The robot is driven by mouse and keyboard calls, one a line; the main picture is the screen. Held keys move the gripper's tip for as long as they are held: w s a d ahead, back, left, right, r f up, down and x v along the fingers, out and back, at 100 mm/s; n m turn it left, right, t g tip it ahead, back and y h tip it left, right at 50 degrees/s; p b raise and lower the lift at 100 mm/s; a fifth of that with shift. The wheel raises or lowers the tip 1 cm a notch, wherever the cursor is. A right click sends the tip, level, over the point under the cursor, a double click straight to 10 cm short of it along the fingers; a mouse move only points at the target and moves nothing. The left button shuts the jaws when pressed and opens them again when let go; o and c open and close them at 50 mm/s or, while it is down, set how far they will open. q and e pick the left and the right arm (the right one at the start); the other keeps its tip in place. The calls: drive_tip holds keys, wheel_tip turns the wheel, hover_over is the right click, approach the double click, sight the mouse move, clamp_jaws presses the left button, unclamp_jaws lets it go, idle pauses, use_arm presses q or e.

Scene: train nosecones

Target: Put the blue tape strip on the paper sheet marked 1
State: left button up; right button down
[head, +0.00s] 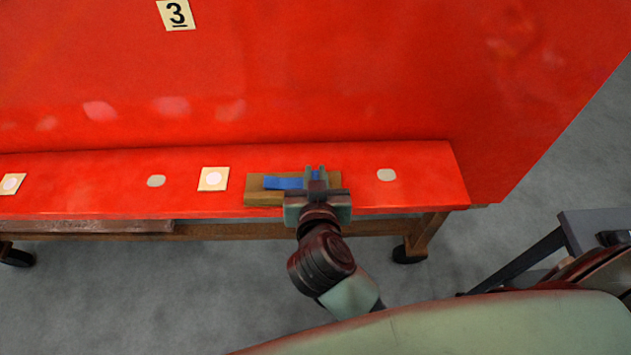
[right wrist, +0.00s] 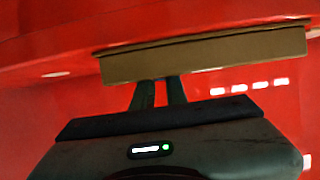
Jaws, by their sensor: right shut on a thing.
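The blue tape strip (head: 283,183) lies along the top of a tan block (head: 258,198) on the red ledge. My right gripper (head: 316,178) is at the strip's right end, shut on it, and its fingers hide that end. In the right wrist view, the closed fingers (right wrist: 159,84) reach up behind the lower edge of the tan block (right wrist: 205,58), and the strip is not visible there. A paper sheet marked 3 (head: 176,14) is on the red surface at the top. No sheet marked 1 shows. My left gripper is out of view.
The red ledge (head: 425,180) runs along the front of the large red surface (head: 330,70), on a wheeled wooden frame. A pale square with a white disc (head: 213,179) and a grey disc (head: 387,175) flank the block. Grey floor (head: 180,290) is open in front.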

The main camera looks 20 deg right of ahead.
drive_tip(key=shift+r, duration=0.1)
drive_tip(key=c, duration=1.4)
unclamp_jaws()
drive_tip(key=shift+c, duration=0.2)
drive_tip(key=shift+s+r+p, duration=0.25)
drive_tip(key=shift+p, duration=0.15)
drive_tip(key=p+v, duration=0.7)
drive_tip(key=v, duration=0.4)
drive_tip(key=shift+s+p, duration=0.3)
drive_tip(key=shift+a+f, duration=0.1)
drive_tip(key=shift+a, duration=0.05)
